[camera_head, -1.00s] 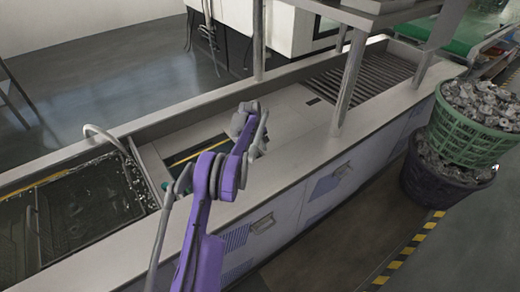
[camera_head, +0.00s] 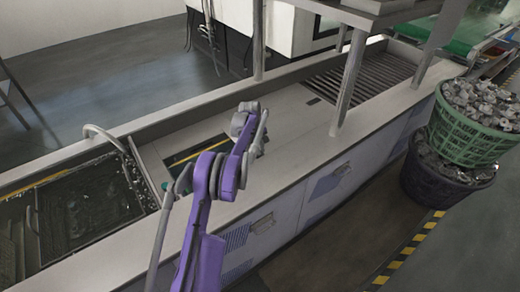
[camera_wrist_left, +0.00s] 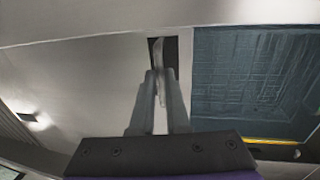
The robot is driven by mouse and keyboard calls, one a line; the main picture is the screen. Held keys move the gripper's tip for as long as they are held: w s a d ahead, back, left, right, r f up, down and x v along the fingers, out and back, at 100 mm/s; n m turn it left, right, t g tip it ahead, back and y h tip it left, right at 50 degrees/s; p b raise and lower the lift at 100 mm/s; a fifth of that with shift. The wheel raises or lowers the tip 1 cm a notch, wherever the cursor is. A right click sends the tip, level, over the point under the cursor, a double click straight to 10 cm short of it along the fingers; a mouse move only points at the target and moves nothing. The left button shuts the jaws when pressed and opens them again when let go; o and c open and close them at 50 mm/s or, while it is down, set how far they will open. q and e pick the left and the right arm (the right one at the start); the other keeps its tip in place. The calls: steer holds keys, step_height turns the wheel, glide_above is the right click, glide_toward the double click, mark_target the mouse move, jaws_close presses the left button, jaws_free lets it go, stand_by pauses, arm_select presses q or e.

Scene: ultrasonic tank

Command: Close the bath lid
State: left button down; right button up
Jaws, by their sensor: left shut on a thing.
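The bath lid (camera_head: 285,118) is a flat pale grey panel lying in the long counter, to the right of a partly uncovered bath opening (camera_head: 200,145). In the left wrist view the lid (camera_wrist_left: 85,80) fills the left and the dark teal bath opening (camera_wrist_left: 255,75) shows on the right, with a yellow strip along its edge. My left gripper (camera_head: 259,146) is down at the lid. In the wrist view its fingers (camera_wrist_left: 159,78) are shut on a thin upright lid handle (camera_wrist_left: 156,50) beside a dark slot. My right gripper is out of view.
An open tank (camera_head: 90,205) with dark mesh baskets and a curved pipe (camera_head: 103,134) lies to the left. Metal posts (camera_head: 350,85) hold a shelf at the right. Green and dark baskets of metal parts (camera_head: 470,135) stand on the floor at the right.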

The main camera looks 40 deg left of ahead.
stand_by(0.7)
arm_select(q)
steer(key=shift+s+a, duration=0.1)
steer(key=shift+s, duration=0.15)
steer(key=s+a+b, duration=0.2)
steer(key=s+a, duration=0.1)
steer(key=s, duration=0.7)
steer(key=s+a+b, duration=0.3)
steer(key=s, duration=0.8)
steer(key=s+a+b, duration=0.3)
steer(key=s, duration=0.7)
steer(key=shift+s, duration=0.2)
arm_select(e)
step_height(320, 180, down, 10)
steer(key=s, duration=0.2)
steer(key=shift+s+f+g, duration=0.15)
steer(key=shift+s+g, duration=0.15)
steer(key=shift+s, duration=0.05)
arm_select(q)
steer(key=shift+a, duration=0.1)
steer(key=c, duration=0.9)
jaws_free()
steer(key=shift+s, duration=0.15)
step_height(320, 180, up, 11)
steer(key=s, duration=0.2)
steer(key=shift+a+f, duration=0.15)
steer(key=shift+a, duration=0.1)
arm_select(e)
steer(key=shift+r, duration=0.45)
